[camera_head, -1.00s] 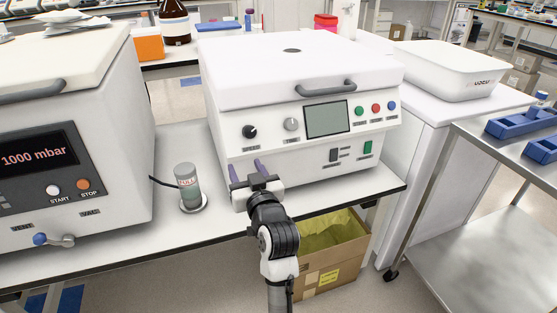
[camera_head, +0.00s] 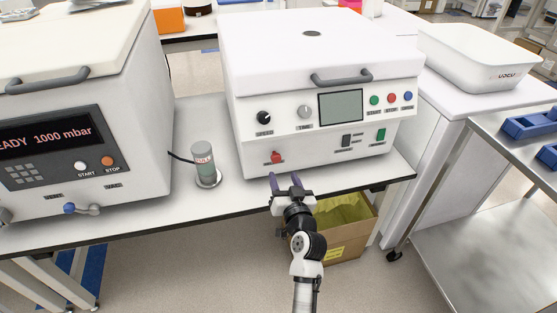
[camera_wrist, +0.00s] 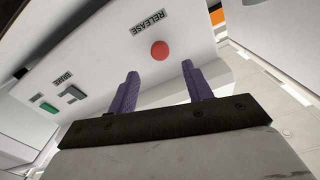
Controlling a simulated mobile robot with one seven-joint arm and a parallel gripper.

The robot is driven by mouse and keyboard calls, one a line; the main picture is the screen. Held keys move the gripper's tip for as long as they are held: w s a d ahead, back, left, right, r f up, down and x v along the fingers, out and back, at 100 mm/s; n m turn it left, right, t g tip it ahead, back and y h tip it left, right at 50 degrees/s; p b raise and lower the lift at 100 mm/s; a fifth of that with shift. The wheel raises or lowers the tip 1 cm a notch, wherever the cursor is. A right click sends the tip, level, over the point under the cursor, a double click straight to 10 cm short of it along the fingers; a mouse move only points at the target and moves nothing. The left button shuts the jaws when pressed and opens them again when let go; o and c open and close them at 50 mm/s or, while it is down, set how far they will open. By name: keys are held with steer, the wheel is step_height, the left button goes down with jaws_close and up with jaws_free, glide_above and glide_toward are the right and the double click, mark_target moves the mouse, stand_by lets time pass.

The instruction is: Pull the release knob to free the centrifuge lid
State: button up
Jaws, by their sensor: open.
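The white centrifuge (camera_head: 320,100) stands on the bench with its lid (camera_head: 310,50) down and a grey handle on the lid's front. The red release knob (camera_head: 277,157) is low on the left of its front panel. In the wrist view the knob (camera_wrist: 159,50) sits beside the label RELEASE, ahead of the fingers and roughly between their lines. My gripper (camera_head: 285,178) is open and empty, with purple fingers. It is just below and in front of the knob, apart from it. Both fingers of my gripper (camera_wrist: 160,82) show in the wrist view with a gap between them.
A vacuum oven (camera_head: 75,110) stands to the left, and a small cylinder (camera_head: 204,163) on a round base stands between it and the centrifuge. A cardboard box (camera_head: 345,245) is under the bench edge. A metal cart (camera_head: 480,220) is at the right.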

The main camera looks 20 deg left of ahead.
mark_target(277, 160)
steer(key=p+x, duration=0.1)
steer(key=x, duration=0.6)
